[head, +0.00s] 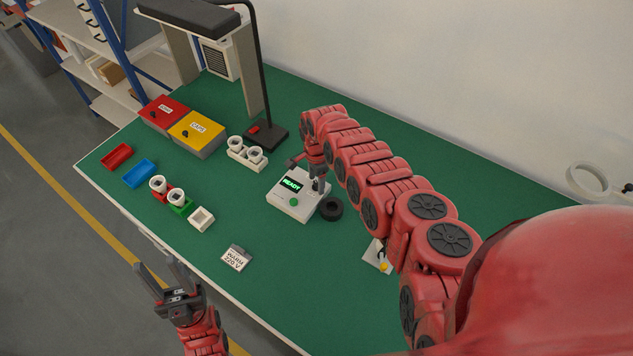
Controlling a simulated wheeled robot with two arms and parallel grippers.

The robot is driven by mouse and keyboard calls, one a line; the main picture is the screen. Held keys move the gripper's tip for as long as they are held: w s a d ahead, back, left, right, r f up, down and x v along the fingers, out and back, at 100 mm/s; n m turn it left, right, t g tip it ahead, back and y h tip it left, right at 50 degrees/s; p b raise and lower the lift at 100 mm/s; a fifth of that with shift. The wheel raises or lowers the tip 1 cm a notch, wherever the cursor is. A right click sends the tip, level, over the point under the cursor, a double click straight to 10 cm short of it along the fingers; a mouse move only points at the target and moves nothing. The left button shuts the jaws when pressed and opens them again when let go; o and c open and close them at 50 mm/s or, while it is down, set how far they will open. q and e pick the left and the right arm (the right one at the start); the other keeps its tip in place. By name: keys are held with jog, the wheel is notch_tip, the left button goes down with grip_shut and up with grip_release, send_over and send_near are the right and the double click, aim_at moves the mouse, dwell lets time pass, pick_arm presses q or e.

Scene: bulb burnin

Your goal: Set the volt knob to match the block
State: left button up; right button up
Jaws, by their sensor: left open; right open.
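The white tester box (284,206) stands near the middle of the green table, with a lit display (291,184) reading READY and a green button (293,202). My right gripper (306,176) is open just above the box's back right part, its fingers spread. The volt knob cannot be made out; that part of the box is partly covered by the gripper. The block (236,257), a pale grey piece with upside-down print that seems to read 220 V, lies near the front edge. My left gripper (160,275) is open and empty, off the table's front left edge.
A black ring (331,208) lies right of the tester. White sockets with round cups (247,155), an empty white socket (201,218), red (117,157) and blue (140,173) trays, and red (164,113) and yellow (197,133) boxes stand left. A lamp stand (265,133) rises behind.

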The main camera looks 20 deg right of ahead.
jog(key=shift+f, duration=0.15)
grip_shut()
dwell(0.4)
